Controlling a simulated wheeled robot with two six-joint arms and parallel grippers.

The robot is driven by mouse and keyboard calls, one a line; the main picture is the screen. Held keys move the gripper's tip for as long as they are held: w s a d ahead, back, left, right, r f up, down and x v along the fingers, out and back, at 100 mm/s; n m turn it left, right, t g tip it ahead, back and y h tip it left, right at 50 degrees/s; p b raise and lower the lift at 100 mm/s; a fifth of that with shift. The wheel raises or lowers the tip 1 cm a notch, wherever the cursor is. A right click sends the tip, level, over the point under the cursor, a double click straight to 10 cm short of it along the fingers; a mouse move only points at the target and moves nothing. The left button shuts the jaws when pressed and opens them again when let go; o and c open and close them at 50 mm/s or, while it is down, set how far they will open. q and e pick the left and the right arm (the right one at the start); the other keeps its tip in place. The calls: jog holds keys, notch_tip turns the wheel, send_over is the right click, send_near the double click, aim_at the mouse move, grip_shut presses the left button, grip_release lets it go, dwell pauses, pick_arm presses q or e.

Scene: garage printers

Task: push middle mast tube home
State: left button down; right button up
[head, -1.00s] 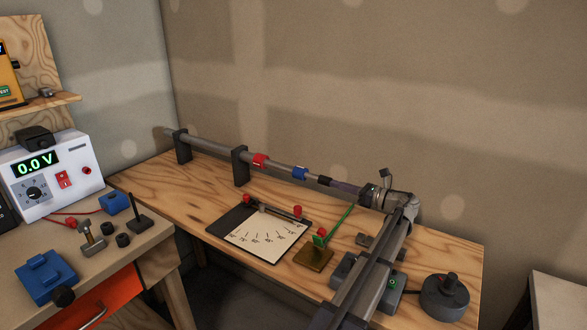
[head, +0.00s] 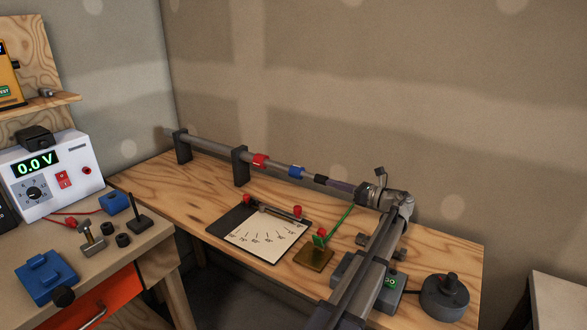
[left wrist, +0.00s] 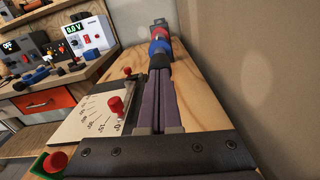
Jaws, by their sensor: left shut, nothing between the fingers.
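The grey mast (head: 208,146) lies level along the back of the wooden bench. It has a red collar (head: 259,160), then a blue collar (head: 296,172) and a black end piece (head: 320,180) to the right. A short stretch of grey tube (head: 278,166) shows between the red and blue collars. My left gripper (head: 331,183) is shut and empty, in line with the mast, its tips at the black end. The left wrist view shows its purple fingers (left wrist: 160,76) pointing along the mast toward the blue collar (left wrist: 160,47). Whether the tips touch is unclear. My right gripper is out of view.
Two dark upright brackets (head: 240,166) carry the mast. In front lie a dial board (head: 266,234) with red knobs and a brass block (head: 314,258) with a green rod. A round dark knobbed base (head: 445,298) stands at right. The wall is close behind.

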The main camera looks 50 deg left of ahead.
pick_arm(q)
jog(key=shift+x, duration=1)
dwell(0.7)
jog(key=shift+d, duration=0.15)
jog(key=shift+v, duration=2.4)
